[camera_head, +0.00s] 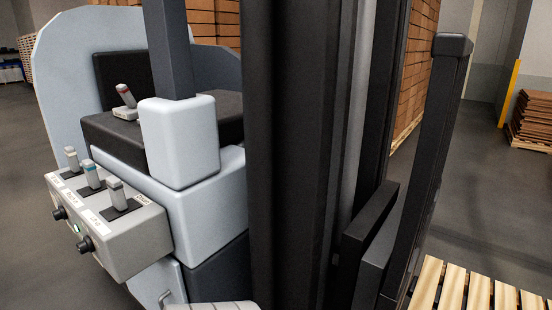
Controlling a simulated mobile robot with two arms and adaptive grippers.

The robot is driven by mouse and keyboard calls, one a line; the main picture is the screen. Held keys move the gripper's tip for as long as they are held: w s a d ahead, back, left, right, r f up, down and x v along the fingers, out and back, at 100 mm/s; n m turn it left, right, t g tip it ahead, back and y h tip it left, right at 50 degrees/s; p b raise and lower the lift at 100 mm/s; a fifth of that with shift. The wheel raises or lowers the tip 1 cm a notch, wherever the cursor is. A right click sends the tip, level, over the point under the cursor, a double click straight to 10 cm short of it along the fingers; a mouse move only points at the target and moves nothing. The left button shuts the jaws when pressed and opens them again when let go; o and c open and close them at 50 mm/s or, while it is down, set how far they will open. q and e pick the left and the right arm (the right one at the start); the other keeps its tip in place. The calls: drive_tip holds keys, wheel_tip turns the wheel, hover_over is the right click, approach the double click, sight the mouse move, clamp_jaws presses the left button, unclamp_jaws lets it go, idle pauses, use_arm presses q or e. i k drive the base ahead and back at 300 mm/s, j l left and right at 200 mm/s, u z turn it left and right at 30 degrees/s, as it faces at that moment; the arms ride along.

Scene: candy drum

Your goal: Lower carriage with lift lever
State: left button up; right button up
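A grey control box (125,245) on the left side of the forklift carries three levers. Neither of my grippers is clearly in view.
Another lever (125,95) with a red band stands by the black seat area. Black knobs (86,245) sit on the control box's front. A wooden slatted pallet (480,292) lies at the lower right. Stacked boxes (415,60) and a yellow post (510,92) stand behind.

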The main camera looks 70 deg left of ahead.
sight(115, 187)
drive_tip(key=u, duration=3.15)
